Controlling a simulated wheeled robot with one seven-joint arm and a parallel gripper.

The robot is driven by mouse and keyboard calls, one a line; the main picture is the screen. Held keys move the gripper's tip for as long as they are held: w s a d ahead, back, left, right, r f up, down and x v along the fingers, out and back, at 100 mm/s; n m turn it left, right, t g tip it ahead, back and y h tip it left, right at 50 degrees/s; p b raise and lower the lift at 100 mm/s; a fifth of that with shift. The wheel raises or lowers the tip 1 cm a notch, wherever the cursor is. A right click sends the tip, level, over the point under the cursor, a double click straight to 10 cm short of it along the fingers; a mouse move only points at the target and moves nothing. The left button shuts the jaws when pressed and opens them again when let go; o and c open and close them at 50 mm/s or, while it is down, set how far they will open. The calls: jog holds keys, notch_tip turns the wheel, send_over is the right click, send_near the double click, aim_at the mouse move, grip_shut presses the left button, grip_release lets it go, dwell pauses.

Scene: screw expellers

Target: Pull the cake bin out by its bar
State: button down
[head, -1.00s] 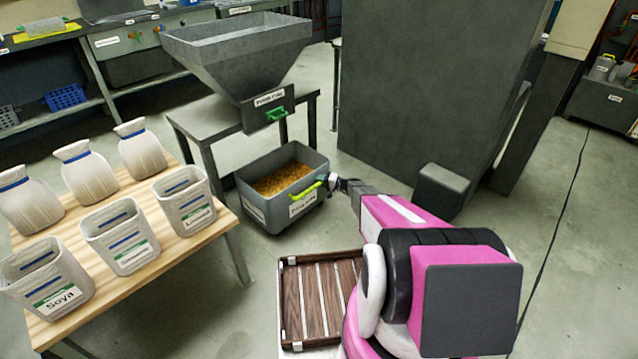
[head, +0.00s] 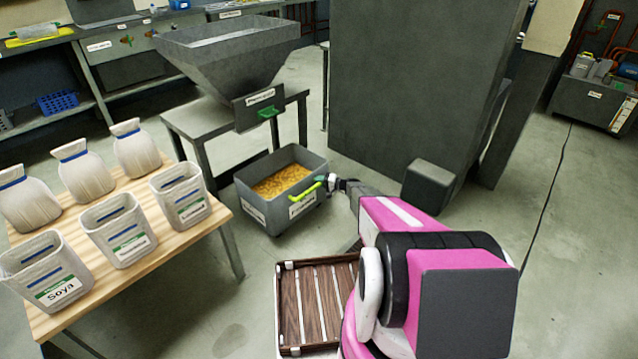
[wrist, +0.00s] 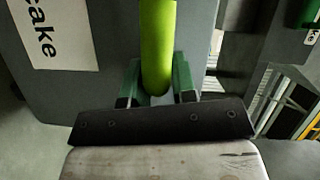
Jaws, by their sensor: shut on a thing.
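The cake bin (head: 257,211) is a grey open-topped box on the floor, holding yellow-brown crumbly material (head: 282,181). A bright yellow-green bar (head: 306,191) runs along its near right side, above a white label. In the wrist view the bar (wrist: 157,45) comes down between green finger pads, beside a label reading "cake" (wrist: 50,32). My gripper (head: 330,183) is shut on the bar at its right end. The fingertips (wrist: 157,82) are partly hidden behind the bar and a dark plate. The bin stands upright, in front of the hopper stand.
A grey hopper (head: 225,55) with a green handle stands on a metal stand (head: 190,128) behind the bin. A tall dark cabinet (head: 420,90) and a small grey box (head: 430,185) stand right. A wooden table (head: 200,230) with bags and bins is left.

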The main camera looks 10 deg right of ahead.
jog(key=shift+s+f, duration=0.1)
jog(key=c, duration=0.8)
grip_release()
jog(key=shift+d, duration=0.1)
jog(key=shift+c, duration=0.2)
jog(key=v, duration=1)
jog(key=shift+d, duration=0.35)
jog(key=shift+s, duration=0.15)
jog(key=shift+r, duration=0.25)
